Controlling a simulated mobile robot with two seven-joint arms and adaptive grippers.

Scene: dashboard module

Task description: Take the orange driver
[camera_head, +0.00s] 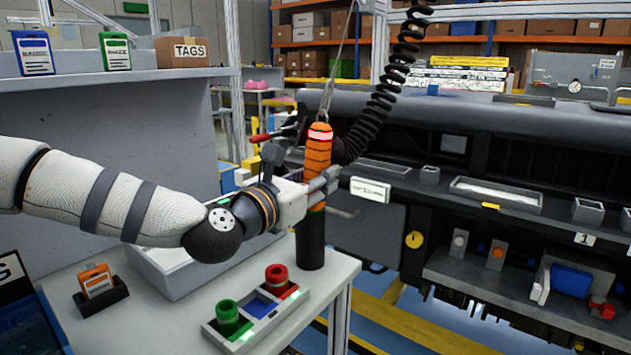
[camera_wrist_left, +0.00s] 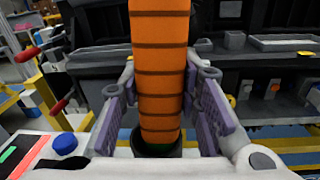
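The orange driver (camera_head: 318,155) hangs upright, orange and ribbed on top with a black lower end. In the left wrist view the driver (camera_wrist_left: 160,75) stands between the two fingers, near the middle. My left gripper (camera_head: 322,183) is at the driver's body, with one finger on each side. In the left wrist view the purple-padded fingers of the gripper (camera_wrist_left: 163,110) are close to the driver's sides. Whether both pads press on it cannot be told. My right gripper is not in view.
A black coiled hose (camera_head: 386,95) hangs beside the driver. The dark dashboard module (camera_head: 420,210) stands to the right.

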